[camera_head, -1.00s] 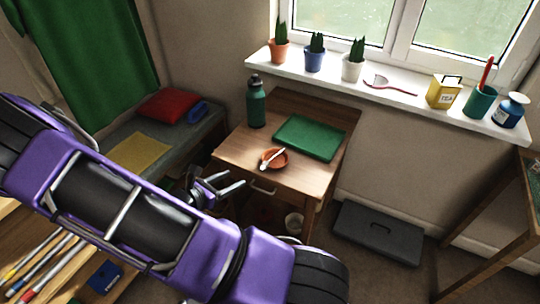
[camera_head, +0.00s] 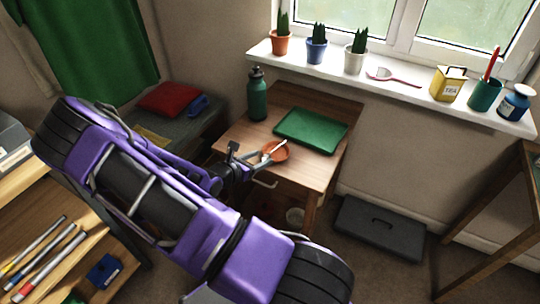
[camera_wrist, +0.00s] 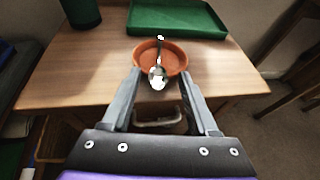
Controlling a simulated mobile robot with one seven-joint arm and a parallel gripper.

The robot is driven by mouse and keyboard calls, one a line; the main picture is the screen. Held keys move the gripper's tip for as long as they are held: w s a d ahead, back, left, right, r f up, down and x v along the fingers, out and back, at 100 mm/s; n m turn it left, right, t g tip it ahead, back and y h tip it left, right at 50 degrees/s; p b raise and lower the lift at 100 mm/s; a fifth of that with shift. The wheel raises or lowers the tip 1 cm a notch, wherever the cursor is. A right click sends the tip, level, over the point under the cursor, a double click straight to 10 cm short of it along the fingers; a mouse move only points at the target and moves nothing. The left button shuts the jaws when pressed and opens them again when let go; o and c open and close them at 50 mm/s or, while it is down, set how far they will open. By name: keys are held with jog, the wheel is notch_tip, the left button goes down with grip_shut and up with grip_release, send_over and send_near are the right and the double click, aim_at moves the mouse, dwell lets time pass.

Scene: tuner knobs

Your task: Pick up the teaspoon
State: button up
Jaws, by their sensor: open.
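The teaspoon (camera_wrist: 157,76) is silver and rests on a round terracotta saucer (camera_wrist: 174,57) near the front edge of the small wooden table. In the wrist view its bowl end points toward me, over the saucer's near rim, and its handle points away. In the head view the teaspoon (camera_head: 273,149) and saucer (camera_head: 283,153) lie just beyond my fingers. My gripper (camera_wrist: 161,84) is open, and its two fingers reach toward the saucer's near rim. The spoon's bowl shows between the fingertips in the picture; I cannot tell the exact depth gap. My gripper also shows in the head view (camera_head: 258,160).
A green tray (camera_head: 310,131) lies behind the saucer, and a green bottle (camera_head: 257,95) stands at the back left of the table. A drawer handle (camera_wrist: 158,118) sticks out below the table edge. Bare tabletop (camera_head: 317,170) lies right of the saucer.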

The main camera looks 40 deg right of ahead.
aim_at(266, 155)
jog(key=x, duration=0.4)
jog(key=shift+w, duration=0.1)
grip_shut()
jog(key=shift+a, duration=0.1)
